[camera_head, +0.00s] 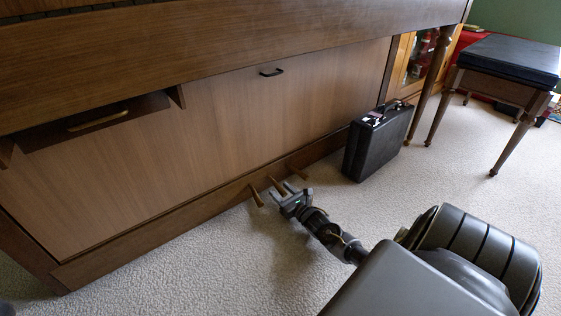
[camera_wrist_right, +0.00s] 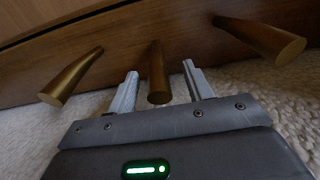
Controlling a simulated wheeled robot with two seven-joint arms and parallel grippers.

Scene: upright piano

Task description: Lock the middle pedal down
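Three brass pedals stick out of the piano's bottom board. The middle pedal (camera_head: 277,187) lies between the left pedal (camera_head: 256,196) and the right pedal (camera_head: 297,172). My right gripper (camera_head: 285,193) is low near the carpet at the middle pedal. In the right wrist view, its two fingers (camera_wrist_right: 160,76) are open, one on each side of the middle pedal (camera_wrist_right: 156,72), with gaps visible on both sides. The left pedal (camera_wrist_right: 72,77) and right pedal (camera_wrist_right: 262,38) lie outside the fingers. My left gripper is not in view.
The wooden piano front (camera_head: 240,108) rises behind the pedals. A black briefcase (camera_head: 369,148) stands on the carpet to the right of the pedals. A stool with a dark seat (camera_head: 512,60) is at the far right. Carpet left of my right arm is clear.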

